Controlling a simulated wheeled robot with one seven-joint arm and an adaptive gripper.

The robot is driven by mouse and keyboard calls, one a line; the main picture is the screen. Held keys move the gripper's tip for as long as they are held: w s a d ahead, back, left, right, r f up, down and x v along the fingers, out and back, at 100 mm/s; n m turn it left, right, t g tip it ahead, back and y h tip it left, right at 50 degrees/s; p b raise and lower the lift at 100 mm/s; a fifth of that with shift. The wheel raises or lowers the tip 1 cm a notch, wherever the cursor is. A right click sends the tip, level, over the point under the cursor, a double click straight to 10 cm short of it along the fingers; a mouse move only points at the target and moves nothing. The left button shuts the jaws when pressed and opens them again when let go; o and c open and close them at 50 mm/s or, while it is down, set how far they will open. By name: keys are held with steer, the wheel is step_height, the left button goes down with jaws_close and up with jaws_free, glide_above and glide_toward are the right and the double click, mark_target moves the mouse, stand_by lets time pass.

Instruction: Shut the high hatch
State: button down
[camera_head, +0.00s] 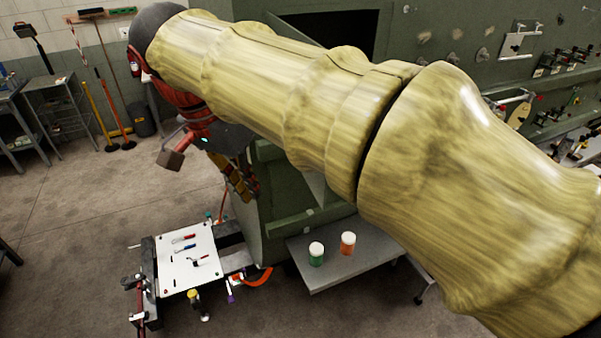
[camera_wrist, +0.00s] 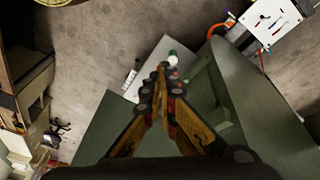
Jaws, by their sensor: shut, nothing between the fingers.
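A dark rectangular opening (camera_head: 340,32) shows in the green fuselage wall at the top of the head view, partly behind my arm. I cannot tell for sure which panel is the high hatch's door; a green edge (camera_head: 310,6) borders the opening's top. My gripper (camera_head: 246,192) hangs left of and below the opening, beside a green structure (camera_head: 290,225), partly hidden by my arm. In the wrist view my gripper (camera_wrist: 164,84) points down, its orange and black fingers shut together with nothing between them. No hatch handle shows clearly there.
A grey low table (camera_head: 330,275) holds a green jar (camera_head: 316,254) and an orange jar (camera_head: 348,243). A white board (camera_head: 187,259) with small tools stands at lower left. Wall fixtures (camera_head: 518,42) line the upper right. Open floor (camera_head: 80,210) lies at left.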

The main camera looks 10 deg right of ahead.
step_height(320, 180, up, 6)
steer(key=s+d+m+g+h, duration=0.1)
steer(key=s+d+m+h, duration=0.1)
steer(key=m, duration=0.6)
steer(key=w+d+f+p, duration=0.2)
steer(key=d+f, duration=0.5)
steer(key=f, duration=0.2)
steer(key=shift+f, duration=0.15)
steer(key=shift+d, duration=0.1)
